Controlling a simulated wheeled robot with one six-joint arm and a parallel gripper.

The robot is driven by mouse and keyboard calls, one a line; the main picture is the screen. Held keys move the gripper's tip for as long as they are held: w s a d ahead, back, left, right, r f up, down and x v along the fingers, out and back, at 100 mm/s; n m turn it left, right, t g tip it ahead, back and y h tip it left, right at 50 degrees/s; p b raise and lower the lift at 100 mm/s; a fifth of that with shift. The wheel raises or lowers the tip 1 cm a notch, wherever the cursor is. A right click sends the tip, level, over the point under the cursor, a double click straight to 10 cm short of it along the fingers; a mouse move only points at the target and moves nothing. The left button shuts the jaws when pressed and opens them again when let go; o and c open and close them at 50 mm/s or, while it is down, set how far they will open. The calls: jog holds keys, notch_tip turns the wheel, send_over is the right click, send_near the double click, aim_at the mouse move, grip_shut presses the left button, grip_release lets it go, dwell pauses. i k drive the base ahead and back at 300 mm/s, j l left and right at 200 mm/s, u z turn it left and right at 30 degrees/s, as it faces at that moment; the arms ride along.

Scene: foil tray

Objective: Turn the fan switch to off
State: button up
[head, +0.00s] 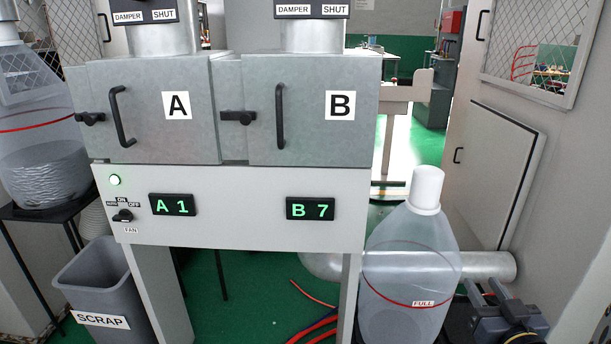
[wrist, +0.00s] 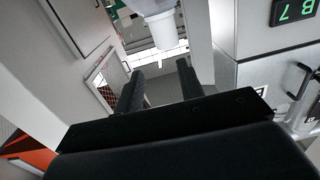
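The fan switch (head: 122,216) is a small black knob on the left of the grey panel, above the word FAN. ON is printed above it and OFF to its upper right; a third label at its left is too small to read. The knob seems to point left, away from OFF, but it is too small to be sure. A green lamp (head: 115,180) above it is lit. In the wrist view my gripper (wrist: 158,84) has its two dark fingers apart with nothing between them. It is far from the switch, which the wrist view does not show.
Displays reading A 1 (head: 173,205) and B 7 (head: 310,209) sit on the panel, below two handled doors. A scrap bin (head: 85,280) stands below the switch. A large clear jug (head: 410,255) and a pipe (head: 490,266) stand at the right, near my arm.

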aim_at(124, 215)
jog(key=i+j, duration=0.1)
jog(key=j, duration=2.7)
jog(key=i+j, duration=0.15)
jog(key=j, duration=1.25)
jog(key=z, duration=0.05)
